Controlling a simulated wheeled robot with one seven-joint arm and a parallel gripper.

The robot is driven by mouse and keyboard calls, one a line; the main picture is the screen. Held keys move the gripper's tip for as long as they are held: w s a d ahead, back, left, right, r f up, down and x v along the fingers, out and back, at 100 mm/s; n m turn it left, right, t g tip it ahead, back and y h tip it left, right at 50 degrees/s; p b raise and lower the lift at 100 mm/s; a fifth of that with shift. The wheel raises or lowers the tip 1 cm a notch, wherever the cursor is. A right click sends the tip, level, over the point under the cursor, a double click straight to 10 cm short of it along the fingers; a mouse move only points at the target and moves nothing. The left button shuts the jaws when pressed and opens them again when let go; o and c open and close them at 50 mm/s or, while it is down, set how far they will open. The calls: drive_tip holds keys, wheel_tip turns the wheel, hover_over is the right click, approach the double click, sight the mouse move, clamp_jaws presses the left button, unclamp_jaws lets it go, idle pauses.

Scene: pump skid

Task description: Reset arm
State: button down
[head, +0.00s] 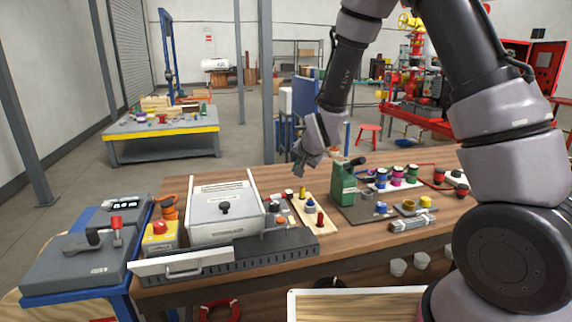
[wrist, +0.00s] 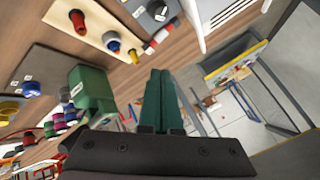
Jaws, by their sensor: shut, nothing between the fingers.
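My gripper (head: 297,158) is in the middle of the head view, above the far side of the wooden bench (head: 350,246), pointing down and to the left. In the wrist view its two green fingers (wrist: 160,100) lie close together, shut with nothing between them. My arm reaches in from the right and bends down to the gripper. The gripper appears clear of the bench top, behind the wooden board with coloured pegs (head: 309,212) and left of the green block (head: 343,186). The green block (wrist: 91,92) also shows left of the fingers in the wrist view.
A white lidded box (head: 224,212), a yellow box with a red button (head: 160,235) and a grey drawer unit (head: 182,262) stand on the left. Coloured knobs (head: 397,176) are to the right. A yellow-edged table (head: 162,132) stands farther back, with open floor between.

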drive_tip(key=s+d+r, duration=0.5)
drive_tip(key=d+r, duration=0.2)
drive_tip(key=r, duration=0.3)
drive_tip(key=s+d+r, duration=0.4)
drive_tip(key=d+r, duration=0.3)
drive_tip(key=r, duration=0.3)
drive_tip(key=s+d+r, duration=0.3)
drive_tip(key=s+d, duration=0.1)
drive_tip(key=s, duration=0.5)
drive_tip(key=s+d+r+n+g+h, duration=0.1)
drive_tip(key=s+d+r, duration=0.2)
drive_tip(key=s, duration=0.6)
drive_tip(key=shift+d+r, duration=0.35)
drive_tip(key=shift+r, duration=0.2)
